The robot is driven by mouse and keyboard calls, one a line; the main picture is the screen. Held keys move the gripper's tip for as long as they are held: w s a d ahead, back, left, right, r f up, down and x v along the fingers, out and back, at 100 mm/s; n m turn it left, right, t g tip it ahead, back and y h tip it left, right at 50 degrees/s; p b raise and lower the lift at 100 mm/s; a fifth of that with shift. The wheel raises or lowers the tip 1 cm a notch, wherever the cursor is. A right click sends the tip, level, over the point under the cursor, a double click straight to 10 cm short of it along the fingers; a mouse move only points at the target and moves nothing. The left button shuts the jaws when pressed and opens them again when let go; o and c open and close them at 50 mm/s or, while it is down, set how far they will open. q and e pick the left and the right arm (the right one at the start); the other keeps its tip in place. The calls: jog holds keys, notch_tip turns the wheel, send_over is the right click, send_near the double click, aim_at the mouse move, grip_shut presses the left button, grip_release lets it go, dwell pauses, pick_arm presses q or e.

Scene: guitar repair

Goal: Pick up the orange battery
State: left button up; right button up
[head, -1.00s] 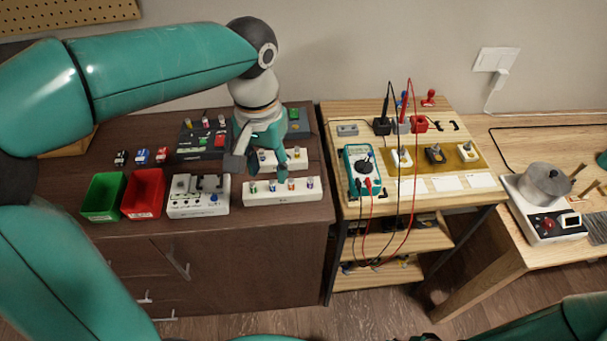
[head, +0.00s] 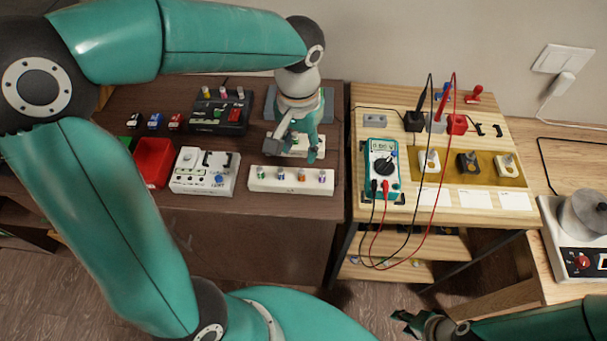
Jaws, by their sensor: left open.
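A small battery with an orange band (head: 302,175) stands upright in the front white holder (head: 290,186), in a row with several other small batteries. My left gripper (head: 292,152) points down over the rear white holder (head: 300,148), just behind the front row. It is open with nothing seen between its fingers, and it hides much of the rear holder and what stands in it. My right gripper (head: 424,324) is low at the bottom right, far from the batteries; its fingers are too unclear to judge.
A white box (head: 203,184) and a red bin (head: 152,163) stand left of the front holder. A black charger-like box (head: 220,115) is behind. A teal multimeter (head: 382,160) with hanging leads sits on the wooden shelf to the right. The dark cabinet front edge is near the holder.

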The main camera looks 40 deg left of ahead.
aim_at(301, 171)
pick_arm(q)
jog(key=f, duration=0.8)
jog(key=shift+s+d+f+p, duration=0.1)
jog(key=shift+d+p, duration=0.2)
grip_shut()
